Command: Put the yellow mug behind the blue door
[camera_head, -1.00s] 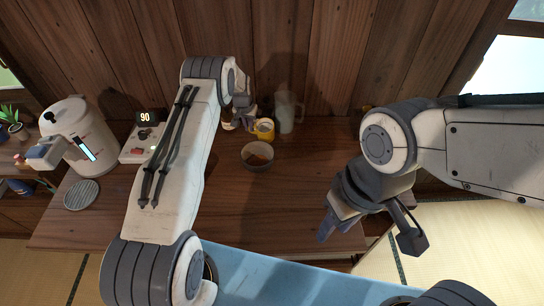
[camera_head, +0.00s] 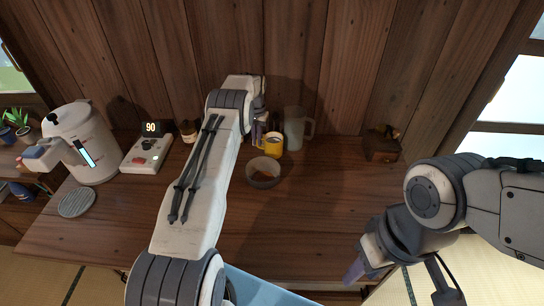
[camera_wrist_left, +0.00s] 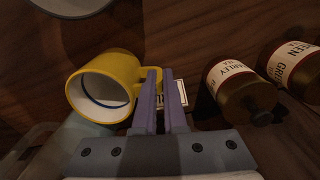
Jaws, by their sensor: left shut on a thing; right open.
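The yellow mug (camera_head: 273,146) stands on the wooden table near the back wall, beside a grey-green pitcher. In the left wrist view the mug (camera_wrist_left: 103,88) lies to the left of my fingers, with its handle at the left finger. My left gripper (camera_head: 259,137) is shut on the mug's handle; its fingers also show in the left wrist view (camera_wrist_left: 165,88). My right gripper (camera_head: 400,282) is open and empty at the table's front right.
A bowl (camera_head: 263,174) with brown contents stands just in front of the mug, the pitcher (camera_head: 294,128) to its right. Brown labelled bottles (camera_wrist_left: 240,88) lie right of my left fingers in the wrist view. The table's middle right is clear.

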